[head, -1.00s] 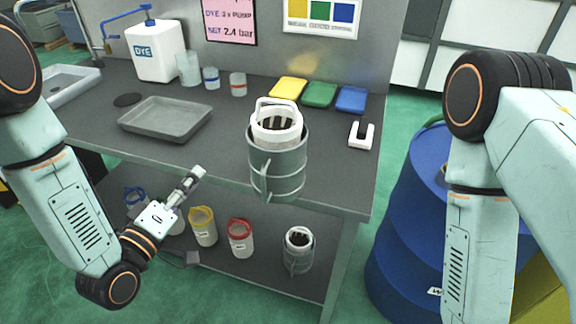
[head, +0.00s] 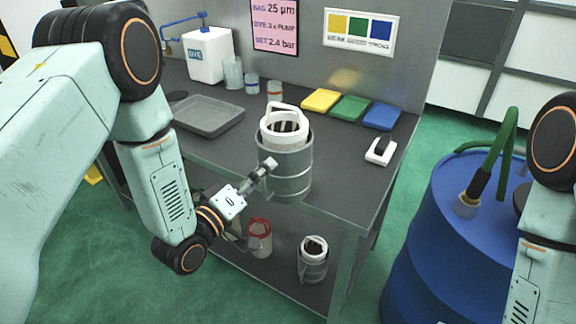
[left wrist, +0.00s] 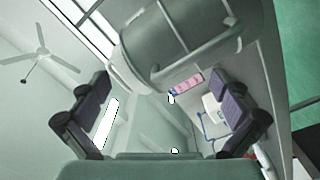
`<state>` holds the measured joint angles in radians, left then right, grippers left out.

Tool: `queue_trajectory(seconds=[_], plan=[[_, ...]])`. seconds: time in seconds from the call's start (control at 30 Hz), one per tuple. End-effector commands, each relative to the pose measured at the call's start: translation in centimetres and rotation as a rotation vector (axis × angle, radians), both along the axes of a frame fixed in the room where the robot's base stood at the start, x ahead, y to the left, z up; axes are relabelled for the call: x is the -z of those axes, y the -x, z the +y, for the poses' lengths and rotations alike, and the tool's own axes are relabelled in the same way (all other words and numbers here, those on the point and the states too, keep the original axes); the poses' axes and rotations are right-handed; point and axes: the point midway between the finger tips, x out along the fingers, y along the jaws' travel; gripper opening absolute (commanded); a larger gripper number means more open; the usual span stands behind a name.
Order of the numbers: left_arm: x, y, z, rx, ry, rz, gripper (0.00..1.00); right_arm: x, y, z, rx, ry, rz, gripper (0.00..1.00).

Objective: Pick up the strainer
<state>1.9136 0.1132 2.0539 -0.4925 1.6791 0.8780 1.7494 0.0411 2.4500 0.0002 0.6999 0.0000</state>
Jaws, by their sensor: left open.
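The strainer looks to be the grey metal vessel (head: 290,176) with a white ring and handle (head: 284,126) at its top. It stands upright at the front edge of the grey table. Dark slots show inside the ring. My left gripper (head: 266,168) is at the vessel's front left side, below its rim, and seems empty. In the left wrist view the fingers of my left gripper (left wrist: 163,108) are spread apart, and the vessel (left wrist: 180,40) fills the top, beyond the fingers. I cannot tell whether they touch it. My right gripper is out of view.
A grey tray (head: 203,116), a white DYE container (head: 208,56) and yellow (head: 321,100), green (head: 349,108) and blue (head: 382,117) trays are on the table. A similar vessel (head: 313,266) stands on the lower shelf. A blue drum (head: 440,240) stands at right.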

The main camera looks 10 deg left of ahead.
Motion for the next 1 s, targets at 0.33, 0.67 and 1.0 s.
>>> queue_trajectory(seconds=[0.33, 0.67, 1.0], plan=[[0.2, -3.6, -0.6, -0.003, 0.001, 0.001, 1.00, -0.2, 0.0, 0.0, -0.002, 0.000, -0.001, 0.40], [0.2, -3.7, -0.6, -0.004, 0.001, 0.001, 0.89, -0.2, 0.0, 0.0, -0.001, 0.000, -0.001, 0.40], [0.2, -3.6, -0.9, -0.003, 0.000, 0.000, 0.60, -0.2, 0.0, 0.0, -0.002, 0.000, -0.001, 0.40]])
